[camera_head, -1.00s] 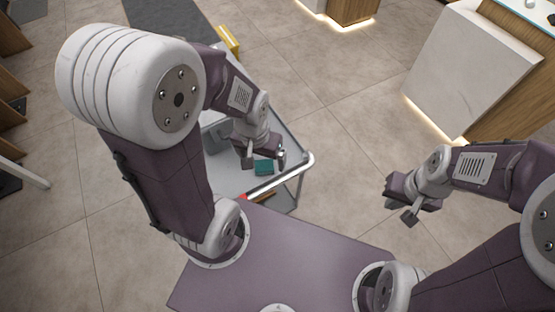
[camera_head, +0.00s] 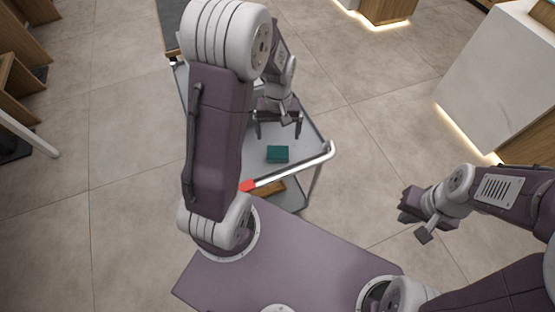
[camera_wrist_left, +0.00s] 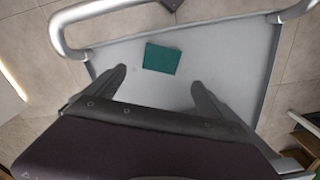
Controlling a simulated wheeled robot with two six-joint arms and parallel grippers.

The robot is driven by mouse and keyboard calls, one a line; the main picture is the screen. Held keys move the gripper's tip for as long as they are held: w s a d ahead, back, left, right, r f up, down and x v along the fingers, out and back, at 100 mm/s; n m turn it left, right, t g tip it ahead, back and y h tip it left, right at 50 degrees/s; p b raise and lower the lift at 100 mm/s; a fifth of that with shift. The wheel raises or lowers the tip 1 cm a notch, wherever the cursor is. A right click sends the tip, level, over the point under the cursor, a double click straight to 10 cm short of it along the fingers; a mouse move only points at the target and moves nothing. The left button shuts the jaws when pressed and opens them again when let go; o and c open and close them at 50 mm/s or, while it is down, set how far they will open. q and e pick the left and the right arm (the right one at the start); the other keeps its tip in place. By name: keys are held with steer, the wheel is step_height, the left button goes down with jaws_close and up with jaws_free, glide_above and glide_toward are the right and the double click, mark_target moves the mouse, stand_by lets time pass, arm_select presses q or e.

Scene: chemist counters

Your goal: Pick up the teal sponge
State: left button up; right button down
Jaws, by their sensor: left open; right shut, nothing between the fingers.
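The teal sponge (camera_head: 277,154) lies flat on the grey top of a cart (camera_head: 252,166), near its handle end. It also shows in the left wrist view (camera_wrist_left: 161,58), beyond my fingertips and between their lines. My left gripper (camera_head: 279,135) is open and empty, its two fingers spread above the cart top; it also shows in the left wrist view (camera_wrist_left: 160,82). The fingers are apart from the sponge, which is on the near side of them in the head view. My right gripper (camera_head: 413,226) is shut and empty, off to the right over the floor.
A brown item (camera_head: 268,191) shows below the top. A white and wood counter (camera_head: 497,75) stands at the right. The floor between is clear.

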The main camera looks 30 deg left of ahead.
mark_target(278, 151)
arm_select(q)
step_height(278, 151, down, 3)
steer(key=shift+d, duration=0.1)
steer(key=shift+f, duration=0.4)
steer(key=f, duration=0.1)
steer(key=f+b, duration=0.1)
steer(key=f, duration=0.3)
steer(key=shift+s+f, duration=0.1)
steer(key=shift+s, duration=0.15)
steer(key=c, duration=1.6)
steer(key=shift+o, duration=0.2)
step_height(278, 151, up, 10)
steer(key=p, duration=0.1)
